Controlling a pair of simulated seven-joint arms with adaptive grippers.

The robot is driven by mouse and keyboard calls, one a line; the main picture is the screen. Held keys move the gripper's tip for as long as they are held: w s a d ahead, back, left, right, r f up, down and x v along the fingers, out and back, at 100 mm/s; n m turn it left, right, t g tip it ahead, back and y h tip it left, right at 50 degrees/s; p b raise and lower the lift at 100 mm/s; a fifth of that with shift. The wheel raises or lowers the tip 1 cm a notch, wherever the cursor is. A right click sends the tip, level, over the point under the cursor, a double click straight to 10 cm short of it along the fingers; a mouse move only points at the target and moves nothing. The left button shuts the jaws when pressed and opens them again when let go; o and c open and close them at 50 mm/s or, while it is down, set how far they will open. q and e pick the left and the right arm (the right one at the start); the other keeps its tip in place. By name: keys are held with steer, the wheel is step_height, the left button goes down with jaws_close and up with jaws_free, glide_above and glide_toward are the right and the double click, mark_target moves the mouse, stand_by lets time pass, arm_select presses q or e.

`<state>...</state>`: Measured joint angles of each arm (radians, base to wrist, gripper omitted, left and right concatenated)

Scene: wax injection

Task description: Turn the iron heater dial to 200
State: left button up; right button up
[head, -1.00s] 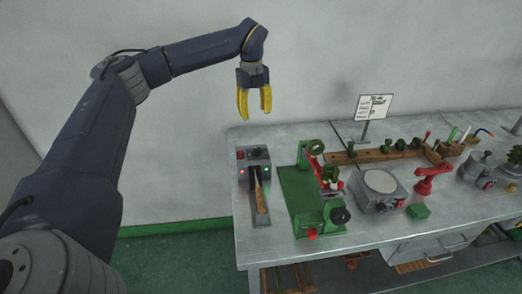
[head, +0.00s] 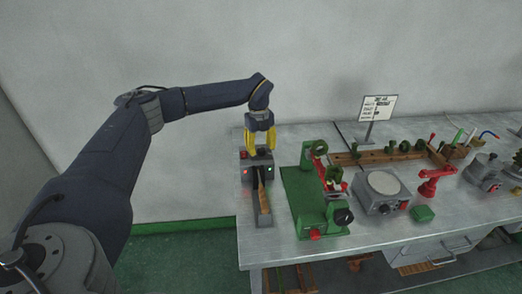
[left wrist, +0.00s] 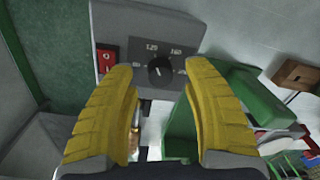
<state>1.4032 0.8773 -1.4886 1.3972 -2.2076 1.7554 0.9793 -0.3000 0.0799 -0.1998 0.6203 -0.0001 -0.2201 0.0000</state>
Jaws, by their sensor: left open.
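A red switch (left wrist: 106,60) is left of the dial. My left gripper (head: 261,146) has yellow fingers and is open just above the heater. In the wrist view its fingertips (left wrist: 160,75) are on either side of the dial, apart from it. The right gripper is out of view.
A wooden-handled iron (head: 264,205) lies in front of the heater. A green clamp machine (head: 315,205) stands close to its right. A grey round-plate device (head: 380,192), a red press (head: 432,182) and a sign (head: 378,108) are farther right.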

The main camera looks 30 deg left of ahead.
arm_select(q)
steer(key=shift+f, duration=0.7)
jaws_close()
